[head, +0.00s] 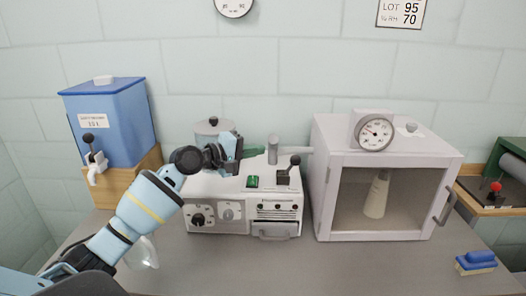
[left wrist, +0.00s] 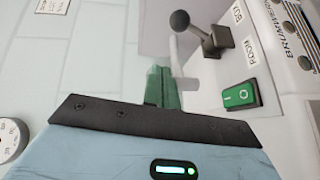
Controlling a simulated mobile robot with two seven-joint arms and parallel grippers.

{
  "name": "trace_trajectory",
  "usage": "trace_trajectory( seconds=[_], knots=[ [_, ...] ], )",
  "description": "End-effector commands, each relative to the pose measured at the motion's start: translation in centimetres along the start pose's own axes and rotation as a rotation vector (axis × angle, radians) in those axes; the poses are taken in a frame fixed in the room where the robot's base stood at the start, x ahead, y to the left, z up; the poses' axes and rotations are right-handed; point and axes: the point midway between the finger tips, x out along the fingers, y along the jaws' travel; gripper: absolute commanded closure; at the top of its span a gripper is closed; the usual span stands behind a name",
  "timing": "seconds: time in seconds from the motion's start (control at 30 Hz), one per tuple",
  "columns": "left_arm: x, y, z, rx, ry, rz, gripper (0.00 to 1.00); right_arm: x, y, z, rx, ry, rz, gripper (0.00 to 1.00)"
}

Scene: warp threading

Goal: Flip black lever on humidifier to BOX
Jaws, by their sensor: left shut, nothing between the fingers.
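The humidifier (head: 230,187) is a white box on the bench with dials, a green rocker switch (head: 252,182) and a black lever (head: 288,175) on top. In the left wrist view the lever (left wrist: 205,37) has a round knob and stands beside a ROOM label (left wrist: 249,51) and another, partly legible label (left wrist: 237,13). I cannot tell for sure which label it points to. My left gripper (head: 252,153) hovers above the humidifier, left of the lever and apart from it. Its green fingers (left wrist: 158,87) are shut and empty. My right gripper is not in view.
A white cabinet (head: 326,190) with a clear front and a gauge (head: 375,134) stands close to the right of the humidifier. A blue tank (head: 112,120) stands at the left. A grey pipe (head: 273,150) rises near the lever. A blue brush (head: 476,262) lies at the right.

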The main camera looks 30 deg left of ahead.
Motion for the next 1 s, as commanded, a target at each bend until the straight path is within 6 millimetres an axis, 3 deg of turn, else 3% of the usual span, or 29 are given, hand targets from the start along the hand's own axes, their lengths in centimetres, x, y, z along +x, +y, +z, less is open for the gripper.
trace_trajectory(
  seconds=[0.2,0.4,1.0],
  knots=[
    [-3.9,0.3,0.1,0.0,-0.002,-0.005,1.0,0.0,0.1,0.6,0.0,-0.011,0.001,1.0],
    [-5.9,0.6,0.1,-0.001,-0.002,-0.003,1.0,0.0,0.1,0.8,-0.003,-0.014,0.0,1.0],
    [-6.5,0.8,0.1,-0.001,-0.001,-0.001,1.0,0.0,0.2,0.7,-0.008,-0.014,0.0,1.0]
  ],
)
